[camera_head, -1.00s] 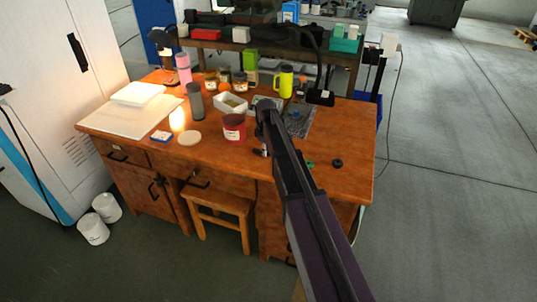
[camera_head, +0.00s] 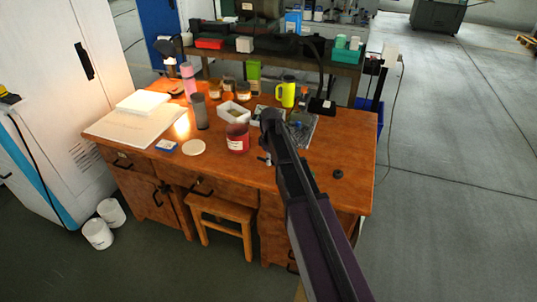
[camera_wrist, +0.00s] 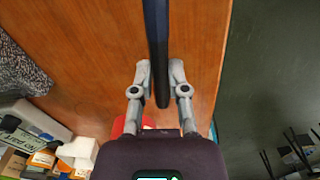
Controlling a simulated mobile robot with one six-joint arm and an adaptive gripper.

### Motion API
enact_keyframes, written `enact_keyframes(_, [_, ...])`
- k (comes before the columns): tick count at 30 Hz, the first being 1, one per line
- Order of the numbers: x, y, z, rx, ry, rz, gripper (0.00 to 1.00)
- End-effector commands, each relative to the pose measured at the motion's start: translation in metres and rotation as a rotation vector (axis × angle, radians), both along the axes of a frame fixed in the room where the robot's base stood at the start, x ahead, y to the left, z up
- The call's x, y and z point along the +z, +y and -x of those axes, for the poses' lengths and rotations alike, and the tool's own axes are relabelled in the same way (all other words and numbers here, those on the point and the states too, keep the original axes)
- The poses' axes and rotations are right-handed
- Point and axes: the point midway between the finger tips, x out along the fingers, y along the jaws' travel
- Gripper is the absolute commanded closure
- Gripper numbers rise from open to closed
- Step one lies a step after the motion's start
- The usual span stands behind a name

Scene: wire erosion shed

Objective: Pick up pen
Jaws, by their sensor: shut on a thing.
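A dark blue and black pen (camera_wrist: 158,45) runs down the middle of the wrist view, its black end towards my palm. My gripper (camera_wrist: 158,72) is shut on it, one grey finger on each side. Orange-brown wooden desk surface (camera_wrist: 95,60) lies beneath the pen; the gap between them is hard to judge. In the head view, my gripper (camera_head: 265,159) is a small grey shape over the front part of the desk (camera_head: 335,205), right of the dark red jar (camera_head: 237,140). The pen is not clear there, and my arm covers part of the desk.
A white box (camera_head: 234,111), yellow mug (camera_head: 286,95), grey cylinder (camera_head: 200,112), round pale disc (camera_head: 193,147) and small black object (camera_head: 338,174) stand on the desk. A wooden stool (camera_head: 222,213) is in front. Open floor (camera_head: 450,200) lies to the right.

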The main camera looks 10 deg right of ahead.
Motion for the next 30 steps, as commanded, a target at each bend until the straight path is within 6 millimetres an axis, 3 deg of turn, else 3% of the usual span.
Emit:
enact_keyframes(1, [0.002, 0.000, 0.019, 0.000, 0.000, 0.000, 1.00])
enact_keyframes(6, [0.006, -0.001, 0.059, 0.000, 0.000, 0.000, 1.00])
enact_keyframes(15, [0.010, -0.002, 0.108, 0.000, 0.000, 0.000, 1.00])
enact_keyframes(21, [0.011, -0.002, 0.122, 0.000, 0.000, 0.000, 1.00])
enact_keyframes(30, [0.011, -0.002, 0.125, 0.000, 0.000, 0.000, 1.00])
